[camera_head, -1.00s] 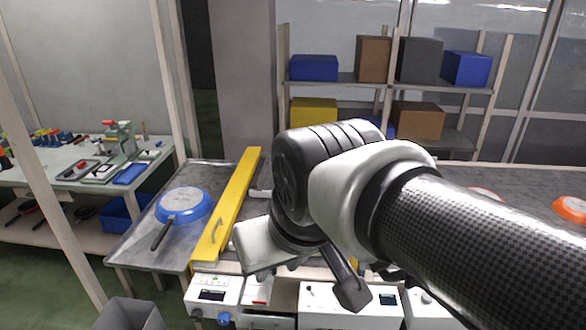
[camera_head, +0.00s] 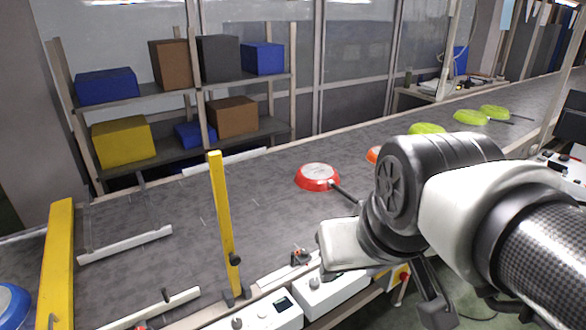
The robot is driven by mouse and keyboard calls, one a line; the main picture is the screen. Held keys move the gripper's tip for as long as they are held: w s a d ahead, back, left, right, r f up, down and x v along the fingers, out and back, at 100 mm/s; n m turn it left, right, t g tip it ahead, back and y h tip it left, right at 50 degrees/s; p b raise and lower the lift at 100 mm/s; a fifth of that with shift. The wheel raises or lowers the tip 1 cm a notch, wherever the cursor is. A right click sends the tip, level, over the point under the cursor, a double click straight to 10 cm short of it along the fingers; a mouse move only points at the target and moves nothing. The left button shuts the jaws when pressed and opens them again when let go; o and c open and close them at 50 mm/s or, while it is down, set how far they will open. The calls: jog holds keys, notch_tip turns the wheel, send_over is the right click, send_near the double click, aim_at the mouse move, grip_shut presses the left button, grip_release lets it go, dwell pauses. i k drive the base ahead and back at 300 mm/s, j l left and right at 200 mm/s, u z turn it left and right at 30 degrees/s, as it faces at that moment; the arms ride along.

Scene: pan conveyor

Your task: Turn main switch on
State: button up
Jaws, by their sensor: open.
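A small yellow box with a red part (camera_head: 403,275) shows at the conveyor's front edge, partly hidden behind my arm. It looks like the main switch, but it is too small to tell its setting. My gripper (camera_head: 434,306) hangs at the lower right of the view, pointing down in front of the conveyor's front edge. It is open and I see nothing in it. It appears just right of the yellow box in the picture and apart from it. My arm covers part of the conveyor.
The conveyor (camera_head: 270,215) carries a red pan (camera_head: 317,177), an orange pan (camera_head: 373,154) and several green pans (camera_head: 471,117). White control boxes (camera_head: 262,313) line its front edge. A yellow bar (camera_head: 222,220) stands upright. Shelves with boxes (camera_head: 121,141) stand behind.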

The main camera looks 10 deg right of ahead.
aim_at(404, 276)
jog(key=z, duration=1)
jog(key=i+j+z, duration=0.15)
jog(key=i, duration=0.2)
jog(key=i+l, duration=0.5)
jog(key=i+l+u, duration=0.25)
jog(key=u, duration=0.15)
jog(key=i+l+u, duration=0.2)
jog(key=l+u, duration=0.2)
jog(key=l, duration=0.15)
jog(key=u, duration=1.05)
